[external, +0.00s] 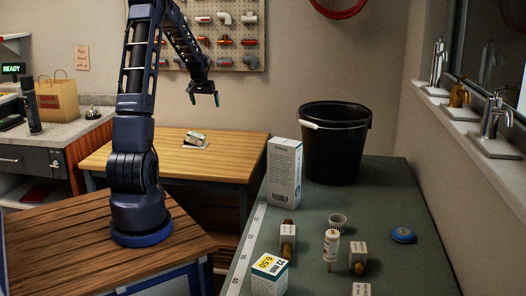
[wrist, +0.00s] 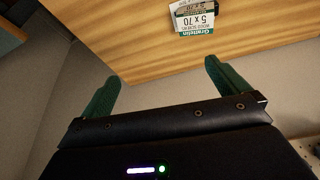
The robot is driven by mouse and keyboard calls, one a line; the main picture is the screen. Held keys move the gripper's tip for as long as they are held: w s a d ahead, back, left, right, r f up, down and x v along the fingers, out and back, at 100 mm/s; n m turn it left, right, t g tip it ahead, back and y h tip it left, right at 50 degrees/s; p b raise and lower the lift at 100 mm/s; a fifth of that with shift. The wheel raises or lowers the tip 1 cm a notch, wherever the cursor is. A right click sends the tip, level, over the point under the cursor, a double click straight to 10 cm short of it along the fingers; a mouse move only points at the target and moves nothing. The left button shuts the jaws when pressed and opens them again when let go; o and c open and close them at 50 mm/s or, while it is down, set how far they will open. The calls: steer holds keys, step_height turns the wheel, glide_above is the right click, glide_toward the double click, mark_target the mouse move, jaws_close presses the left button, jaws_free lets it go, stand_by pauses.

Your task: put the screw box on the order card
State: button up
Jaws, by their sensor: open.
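The screw box (external: 195,137), small and pale, is on the wooden table behind my arm. In the wrist view the box (wrist: 194,18) is at the top, with a white and green label reading "5 x 70". A thin pale flat piece, perhaps the order card (external: 206,145), shows at its lower edge; I cannot tell whether the box lies on it or beside it. My gripper (external: 204,98) is open and empty, high above the table. Its green fingers (wrist: 160,86) point towards the table, with the box beyond them and apart from them.
The wooden table top (external: 120,160) is otherwise clear. On the right, a green counter (external: 390,195) holds a black bucket (external: 336,145), a tall white box (external: 284,172), a yellow-labelled box (external: 268,275), a blue disc (external: 402,234) and several small items. A pegboard (external: 225,35) hangs behind.

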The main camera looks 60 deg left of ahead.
steer(key=s+d+r+m, duration=0.15)
steer(key=d+r, duration=0.35)
steer(key=d, duration=0.6)
steer(key=s+d+r+m, duration=0.1)
steer(key=s+d+r, duration=0.1)
steer(key=d+r, duration=0.65)
steer(key=s+d+r+m, duration=0.1)
steer(key=s+d+r, duration=0.1)
steer(key=d, duration=1.1)
steer(key=s+d+m+t+h, duration=0.1)
steer(key=s+d+m, duration=0.3)
steer(key=s+d, duration=1.6)
steer(key=s+h, duration=0.1)
steer(key=s, duration=0.1)
steer(key=shift+s+d+r+h, duration=0.2)
steer(key=shift+s+d+h, duration=0.1)
steer(key=shift+h, duration=0.1)
steer(key=c, duration=0.5)
